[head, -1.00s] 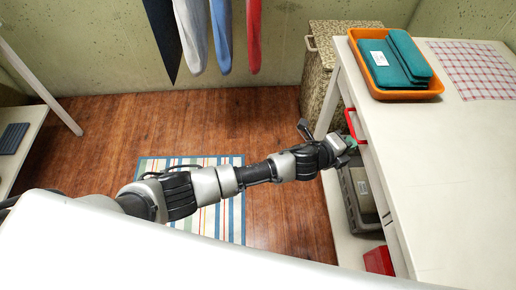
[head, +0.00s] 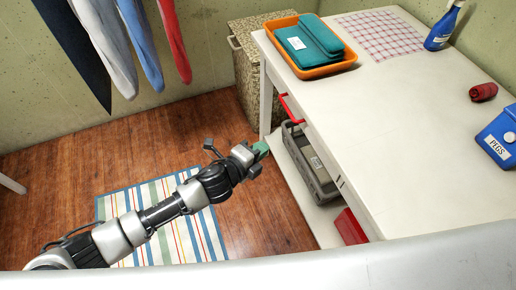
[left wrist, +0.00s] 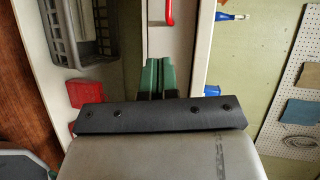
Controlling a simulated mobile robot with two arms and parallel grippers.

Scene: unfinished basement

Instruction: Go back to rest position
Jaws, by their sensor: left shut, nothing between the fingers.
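My left gripper (head: 262,150) has green fingertips pressed together with nothing between them. It hangs in front of the white table's drawer side, below and to the left of the red handle (head: 291,108), and clear of it. In the left wrist view the shut green fingers (left wrist: 159,76) point toward the table front, with the red handle (left wrist: 169,12) beyond them. My right gripper is in neither view.
The white table (head: 400,120) holds an orange tray (head: 322,70) with teal folded cloths, a checked cloth (head: 380,35), a spray bottle (head: 443,28), a red item (head: 483,92) and a blue peg box (head: 499,137). A grey crate (head: 312,165) and red box (head: 350,227) sit below. A striped rug (head: 180,240) lies on the floor.

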